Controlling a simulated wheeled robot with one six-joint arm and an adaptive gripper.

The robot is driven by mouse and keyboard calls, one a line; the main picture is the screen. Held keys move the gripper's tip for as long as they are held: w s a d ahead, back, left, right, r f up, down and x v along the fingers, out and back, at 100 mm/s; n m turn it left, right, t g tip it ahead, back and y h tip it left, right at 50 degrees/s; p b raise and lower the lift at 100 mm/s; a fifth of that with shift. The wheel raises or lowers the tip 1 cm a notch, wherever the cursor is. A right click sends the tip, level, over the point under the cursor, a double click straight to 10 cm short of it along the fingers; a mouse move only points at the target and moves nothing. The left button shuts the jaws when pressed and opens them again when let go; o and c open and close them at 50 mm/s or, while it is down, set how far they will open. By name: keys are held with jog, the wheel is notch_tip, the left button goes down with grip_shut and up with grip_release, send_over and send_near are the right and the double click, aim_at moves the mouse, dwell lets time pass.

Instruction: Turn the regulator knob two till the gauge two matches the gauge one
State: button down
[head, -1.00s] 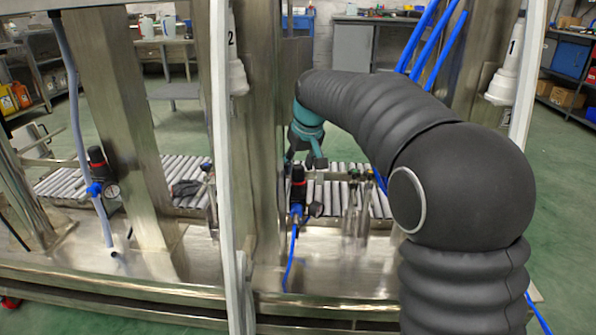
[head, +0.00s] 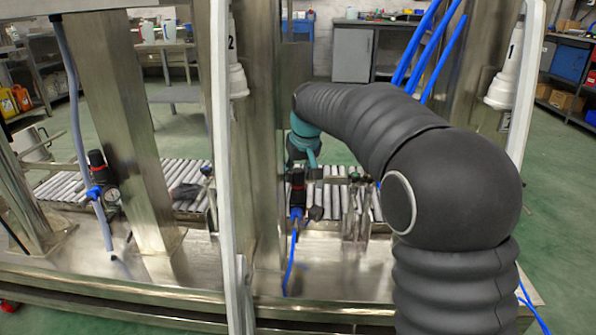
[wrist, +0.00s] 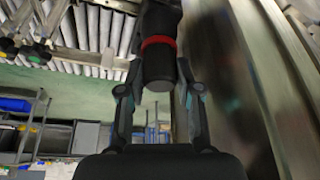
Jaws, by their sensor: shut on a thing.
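In the head view a black regulator with a red ring (head: 298,186) stands in the middle, behind the steel base, with a blue fitting and hose below. Its small round gauge (head: 316,213) is seen edge-on and its dial cannot be read. My gripper (head: 304,166) is at the top of this regulator. In the wrist view my gripper (wrist: 158,70) is shut on the black knob (wrist: 158,66), with one finger on each side. A second regulator (head: 97,168) stands at the left. Its white-faced gauge (head: 112,194) is too small to read.
Steel columns (head: 135,130) flank the regulators. A roller conveyor (head: 335,195) runs behind. In the wrist view a steel column (wrist: 235,85) is close on the right side.

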jog(key=shift+m+h+p, duration=0.4)
jog(key=shift+m+p, duration=0.2)
jog(key=shift+m, duration=0.6)
jog(key=c, duration=1.1)
grip_release()
jog(key=shift+o, duration=0.2)
jog(key=v, duration=1.2)
jog(key=shift+s, duration=0.25)
